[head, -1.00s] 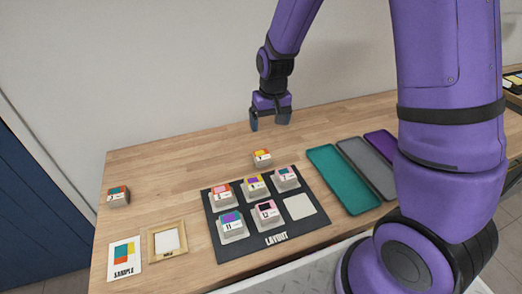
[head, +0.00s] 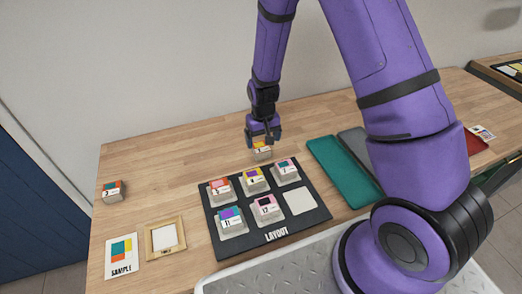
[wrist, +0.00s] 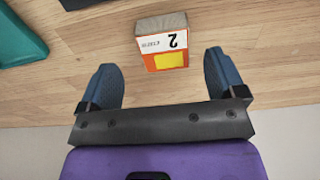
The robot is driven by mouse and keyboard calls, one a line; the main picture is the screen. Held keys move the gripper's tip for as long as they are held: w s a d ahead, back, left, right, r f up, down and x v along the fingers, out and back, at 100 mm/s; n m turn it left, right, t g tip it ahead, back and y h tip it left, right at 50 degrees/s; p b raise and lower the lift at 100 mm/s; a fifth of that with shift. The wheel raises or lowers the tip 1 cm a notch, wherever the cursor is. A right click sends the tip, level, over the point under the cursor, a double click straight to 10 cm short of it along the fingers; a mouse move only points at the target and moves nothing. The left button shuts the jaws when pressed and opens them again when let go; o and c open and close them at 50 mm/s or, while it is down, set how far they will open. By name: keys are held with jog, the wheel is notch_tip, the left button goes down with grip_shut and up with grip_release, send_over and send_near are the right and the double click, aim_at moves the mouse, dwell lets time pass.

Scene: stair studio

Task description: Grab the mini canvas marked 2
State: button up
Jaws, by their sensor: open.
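The mini canvas marked 2 (wrist: 163,42) is a small block with an orange and yellow face and a white label. It lies on the bare table behind the layout board. It also shows in the head view (head: 262,151), partly covered by my gripper (head: 263,139). In the wrist view my gripper (wrist: 160,62) is open and empty. The canvas appears beyond the fingertips, between their lines and nearer the middle than either finger. Neither finger visibly touches it.
The black layout board (head: 272,237) holds several similar blocks and one empty white square (head: 299,201). Another block (head: 112,191) stands at the left, near a sample card (head: 121,257) and a wooden frame (head: 165,240). A teal tray (head: 342,174) lies right of the board.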

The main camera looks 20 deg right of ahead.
aim_at(261, 147)
jog(key=shift+w+a+f, duration=0.1)
jog(key=shift+f, duration=1.15)
jog(key=shift+w+a+f, duration=0.1)
jog(key=shift+f, duration=1.15)
jog(key=c, duration=1)
jog(key=shift+r, duration=0.1)
